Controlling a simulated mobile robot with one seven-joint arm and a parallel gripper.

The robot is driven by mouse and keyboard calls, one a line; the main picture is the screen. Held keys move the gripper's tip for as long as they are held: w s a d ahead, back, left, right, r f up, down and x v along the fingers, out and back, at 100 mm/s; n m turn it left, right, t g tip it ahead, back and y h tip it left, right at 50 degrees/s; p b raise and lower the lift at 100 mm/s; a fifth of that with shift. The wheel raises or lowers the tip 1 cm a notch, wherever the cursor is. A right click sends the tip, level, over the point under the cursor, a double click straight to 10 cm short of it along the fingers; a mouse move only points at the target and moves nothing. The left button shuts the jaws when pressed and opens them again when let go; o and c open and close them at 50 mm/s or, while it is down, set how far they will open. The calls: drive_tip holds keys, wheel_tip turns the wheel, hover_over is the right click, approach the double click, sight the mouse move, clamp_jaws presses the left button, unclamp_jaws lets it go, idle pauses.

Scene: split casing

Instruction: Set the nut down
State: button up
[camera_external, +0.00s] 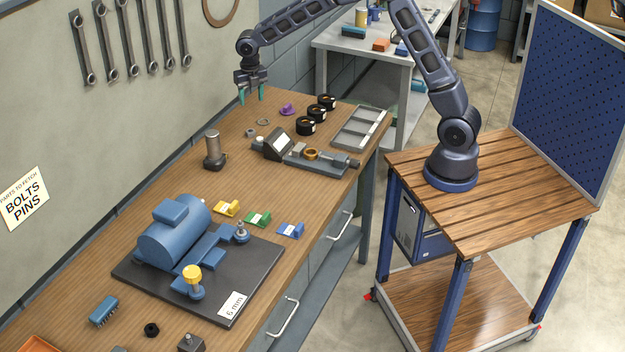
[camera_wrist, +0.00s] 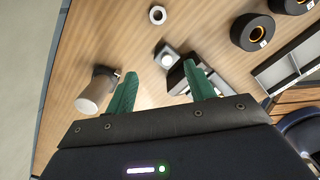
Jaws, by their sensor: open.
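My gripper (camera_external: 251,96) is open and empty above the far end of the wooden bench, near the wall. Its two green fingers stand apart in the wrist view (camera_wrist: 160,76), with nothing between them. A small grey nut-like piece (camera_external: 250,132) lies on the bench below the gripper, with a grey ring (camera_external: 263,122) beside it. The wrist view shows one pale piece with a hole (camera_wrist: 157,15) lying flat on the bench; I cannot tell which of the two it is. A black hex nut (camera_external: 152,329) lies at the near end of the bench, far from my gripper.
A grey cylinder (camera_external: 214,150) stands near the wall. A vise-like fixture (camera_external: 318,163), black rings (camera_external: 306,126), a purple piece (camera_external: 288,109) and a grey tray (camera_external: 346,140) sit toward the right. A blue casing (camera_external: 172,237) on a dark plate fills the near part.

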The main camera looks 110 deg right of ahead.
drive_tip(key=s+a+r+m+t, duration=0.1)
drive_tip(key=s+a+r+m, duration=0.25)
drive_tip(key=a+r, duration=0.4)
drive_tip(key=s+a+r+m+h, duration=0.1)
drive_tip(key=s+a+r+m, duration=0.3)
drive_tip(key=a, duration=0.7)
drive_tip(key=s+a+r+m+t, duration=0.1)
drive_tip(key=s+a+r+m, duration=0.1)
drive_tip(key=s+a+r, duration=0.55)
drive_tip(key=s+a+f+m+t, duration=0.1)
drive_tip(key=s+a+m, duration=0.4)
drive_tip(key=s, duration=0.6)
drive_tip(key=s+a+f+m+t+y, duration=0.1)
drive_tip(key=s+a+m, duration=0.4)
drive_tip(key=s+a, duration=0.5)
drive_tip(key=shift+s+a+f, duration=0.3)
drive_tip(key=shift+s+f, duration=0.05)
